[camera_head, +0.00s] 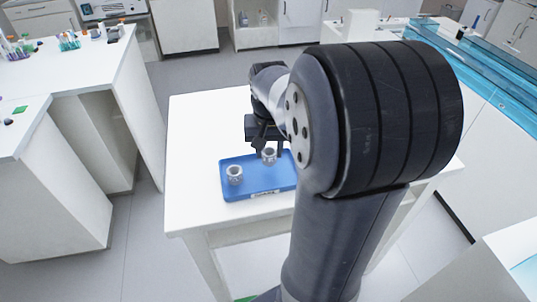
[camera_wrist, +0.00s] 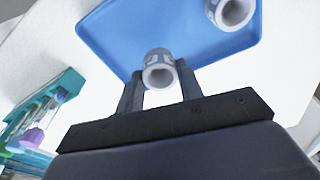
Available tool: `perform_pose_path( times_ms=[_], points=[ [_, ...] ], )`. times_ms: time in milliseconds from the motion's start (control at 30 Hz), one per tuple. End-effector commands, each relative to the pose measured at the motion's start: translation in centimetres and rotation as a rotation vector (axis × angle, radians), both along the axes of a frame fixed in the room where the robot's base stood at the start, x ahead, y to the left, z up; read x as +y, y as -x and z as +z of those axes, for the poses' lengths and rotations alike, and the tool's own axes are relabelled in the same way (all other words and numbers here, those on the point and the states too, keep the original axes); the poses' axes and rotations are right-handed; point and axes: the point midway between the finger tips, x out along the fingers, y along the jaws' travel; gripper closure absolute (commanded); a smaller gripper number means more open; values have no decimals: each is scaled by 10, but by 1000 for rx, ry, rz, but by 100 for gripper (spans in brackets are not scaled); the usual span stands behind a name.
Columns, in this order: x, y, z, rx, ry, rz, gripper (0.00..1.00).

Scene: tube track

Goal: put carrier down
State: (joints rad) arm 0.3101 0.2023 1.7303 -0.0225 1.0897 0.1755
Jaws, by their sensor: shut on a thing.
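My gripper (camera_head: 266,146) is shut on a small grey-white, ring-topped carrier (camera_wrist: 158,70). Its two dark fingers stand on either side of the carrier in the wrist view. In the head view, the held carrier (camera_head: 269,157) is upright over the right part of a blue tray (camera_head: 250,190). Whether its base touches the tray cannot be told. A second, similar carrier (camera_head: 234,175) stands on the left part of the tray, apart from my gripper. It also shows in the wrist view (camera_wrist: 232,12) at the top right, on the blue tray (camera_wrist: 110,30).
The tray lies on a white table (camera_head: 195,120) with clear surface behind it. My arm hides the table's right part. A white bench (camera_head: 90,65) with racks stands at left. A teal rack (camera_wrist: 45,95) with a purple-ended tube shows in the wrist view.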

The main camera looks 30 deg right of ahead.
Motion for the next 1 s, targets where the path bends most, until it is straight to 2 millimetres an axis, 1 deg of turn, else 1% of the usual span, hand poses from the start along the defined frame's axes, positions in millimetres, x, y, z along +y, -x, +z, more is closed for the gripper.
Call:
perform_pose_path(
  times_ms=[33, 133, 433, 533, 567, 800, 833, 1000],
  points=[
    [0, 0, -9, 4, -1, 0, 78],
    [0, 0, -19, 2, 0, 0, 78],
    [0, 0, -22, 0, 0, 0, 78],
    [0, 0, -25, 0, 0, 0, 78],
    [0, 0, -25, 0, 0, 0, 64],
    [0, 0, -24, 0, 0, 0, 44],
    [0, 0, -24, 0, 0, 0, 43],
    [0, 0, -24, 0, 0, 0, 43]
  ],
)
